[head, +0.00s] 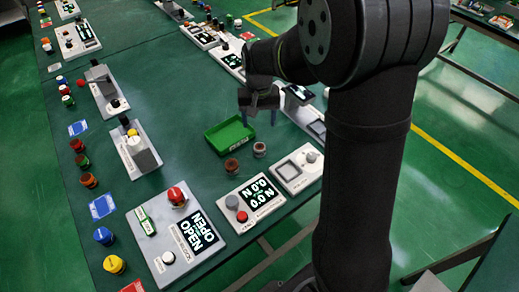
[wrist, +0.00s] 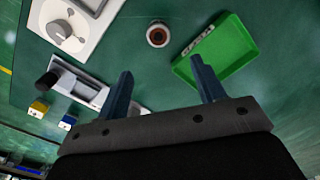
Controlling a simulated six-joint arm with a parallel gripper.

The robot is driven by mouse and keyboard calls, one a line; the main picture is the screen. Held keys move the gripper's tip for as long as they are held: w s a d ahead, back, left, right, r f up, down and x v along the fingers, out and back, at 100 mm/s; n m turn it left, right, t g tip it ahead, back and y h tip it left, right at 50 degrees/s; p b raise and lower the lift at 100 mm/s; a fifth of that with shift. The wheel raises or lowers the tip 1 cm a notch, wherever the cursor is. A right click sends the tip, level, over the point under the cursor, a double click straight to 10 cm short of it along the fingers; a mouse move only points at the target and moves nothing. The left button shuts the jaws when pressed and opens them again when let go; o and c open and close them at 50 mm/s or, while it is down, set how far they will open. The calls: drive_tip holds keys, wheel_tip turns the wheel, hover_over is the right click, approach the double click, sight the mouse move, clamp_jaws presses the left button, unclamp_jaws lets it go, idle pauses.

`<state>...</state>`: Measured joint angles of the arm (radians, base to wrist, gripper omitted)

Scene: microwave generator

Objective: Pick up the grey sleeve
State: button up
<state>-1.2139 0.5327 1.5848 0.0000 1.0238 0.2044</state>
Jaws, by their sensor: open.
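The grey sleeve (head: 259,149) is a small short cylinder standing on the green table, just right of the green tray (head: 221,147). In the wrist view, a small ring-shaped piece with a pale rim and reddish-brown inside (wrist: 149,35) stands beside the tray (wrist: 255,42); it appears to be this sleeve. My gripper (head: 259,112) is open and empty, above the table behind the sleeve. In the wrist view its two blue-grey fingers (wrist: 165,83) are spread wide, apart from the sleeve.
A reddish-brown sleeve (head: 231,165) stands left of the grey one. A white panel with a knob (head: 298,170) and a display box (head: 256,198) lie in front. A white device with a lever (wrist: 80,84) is near my gripper. A small printed strip (wrist: 198,40) lies along the tray's edge.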

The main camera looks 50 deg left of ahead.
hover_over(260, 146)
drive_tip(key=f, duration=0.7)
drive_tip(key=shift+a, duration=0.25)
drive_tip(key=shift+s+d+f, duration=0.1)
drive_tip(key=shift+d+f, duration=0.05)
drive_tip(key=shift+f, duration=1.2)
drive_tip(key=shift+d+f, duration=0.15)
drive_tip(key=shift+f, duration=1.15)
drive_tip(key=shift+c, duration=0.4)
drive_tip(key=c, duration=1)
